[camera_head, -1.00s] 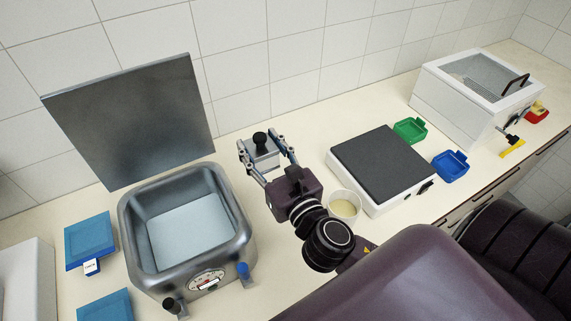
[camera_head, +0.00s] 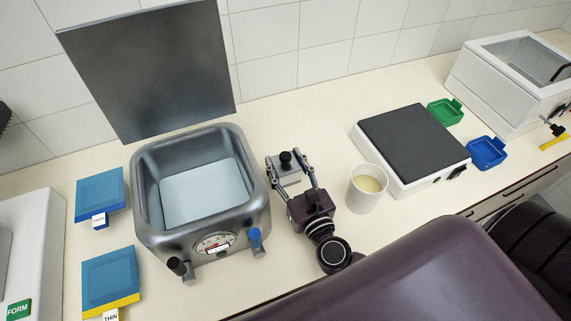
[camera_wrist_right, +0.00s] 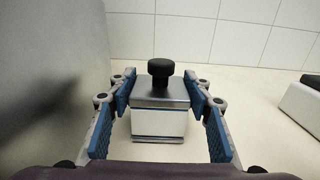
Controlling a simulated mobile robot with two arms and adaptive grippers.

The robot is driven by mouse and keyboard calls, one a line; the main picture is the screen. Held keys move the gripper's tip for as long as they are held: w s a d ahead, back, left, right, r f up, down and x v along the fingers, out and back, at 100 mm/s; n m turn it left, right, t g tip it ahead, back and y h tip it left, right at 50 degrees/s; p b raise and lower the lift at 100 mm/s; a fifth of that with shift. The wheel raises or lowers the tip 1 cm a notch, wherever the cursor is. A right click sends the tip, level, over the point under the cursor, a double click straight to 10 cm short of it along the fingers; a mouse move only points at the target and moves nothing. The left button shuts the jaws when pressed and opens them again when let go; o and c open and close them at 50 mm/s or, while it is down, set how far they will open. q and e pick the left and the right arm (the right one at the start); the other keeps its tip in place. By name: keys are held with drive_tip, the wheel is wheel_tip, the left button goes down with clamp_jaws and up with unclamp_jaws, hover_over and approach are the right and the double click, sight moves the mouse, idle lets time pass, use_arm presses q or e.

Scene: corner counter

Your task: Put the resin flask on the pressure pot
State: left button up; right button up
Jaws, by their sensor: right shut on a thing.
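The resin flask, a small metal-and-white block with a black knob on top (camera_head: 286,161), is between the fingers of my right gripper (camera_head: 291,172). It also shows in the right wrist view (camera_wrist_right: 160,122), upright, with blue finger pads on both sides. My right gripper is shut on it. I cannot tell whether its base touches the counter. The pressure pot (camera_head: 143,205) is the grey metal box with a gauge in front, just left of the flask. Its lid (camera_head: 150,70) is raised and its inside looks empty. My left gripper is not in view.
A cup of cream liquid (camera_head: 367,190) stands right of my gripper, beside a dark-topped white device (camera_head: 410,145). Green (camera_head: 445,112) and blue (camera_head: 487,152) trays lie further right. Blue-topped pads (camera_head: 100,190) lie left of the pot. Counter behind the gripper is clear.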

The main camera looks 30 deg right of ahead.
drive_tip(key=o, duration=1)
drive_tip(key=shift+f, duration=0.2)
drive_tip(key=o, duration=0.4)
drive_tip(key=shift+r, duration=0.1)
